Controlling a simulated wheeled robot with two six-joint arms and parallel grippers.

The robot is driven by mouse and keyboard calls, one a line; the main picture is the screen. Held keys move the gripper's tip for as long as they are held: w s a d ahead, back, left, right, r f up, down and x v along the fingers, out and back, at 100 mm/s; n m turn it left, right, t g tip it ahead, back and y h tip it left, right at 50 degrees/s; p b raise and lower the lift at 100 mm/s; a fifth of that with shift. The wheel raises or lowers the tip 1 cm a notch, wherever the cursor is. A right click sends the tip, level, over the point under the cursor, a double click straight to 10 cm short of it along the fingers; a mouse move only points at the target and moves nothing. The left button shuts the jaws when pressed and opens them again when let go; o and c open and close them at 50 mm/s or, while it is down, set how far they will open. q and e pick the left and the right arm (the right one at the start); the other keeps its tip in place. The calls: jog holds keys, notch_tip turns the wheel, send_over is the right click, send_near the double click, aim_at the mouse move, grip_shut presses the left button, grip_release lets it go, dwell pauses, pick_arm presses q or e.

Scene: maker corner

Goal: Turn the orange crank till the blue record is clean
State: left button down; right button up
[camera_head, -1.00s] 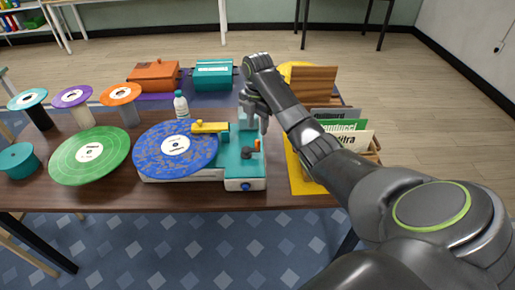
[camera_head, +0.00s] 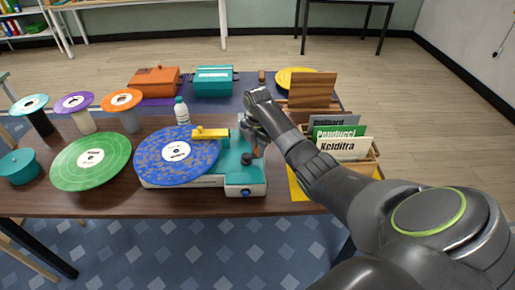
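The blue record (camera_head: 165,168) lies on the turntable machine, with pale specks over its surface and a white label in the middle. The machine (camera_head: 232,179) has a teal top and a white body, and a yellow arm (camera_head: 210,133) reaches over the record's edge. The crank (camera_head: 247,158) is on the right part of the teal top; its dark hub shows, and its orange handle is mostly hidden by my gripper. My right gripper (camera_head: 256,150) points down at the crank handle, with its fingertips at or around it. I cannot tell whether the fingers are closed. My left gripper is out of view.
A green record (camera_head: 90,159) lies at left, near several small discs on posts. A bottle (camera_head: 181,112) stands behind the blue record. An orange box (camera_head: 154,81) and a teal box (camera_head: 213,80) are at the back. A wooden record rack (camera_head: 376,151) stands to the right.

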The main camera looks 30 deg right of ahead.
grip_shut()
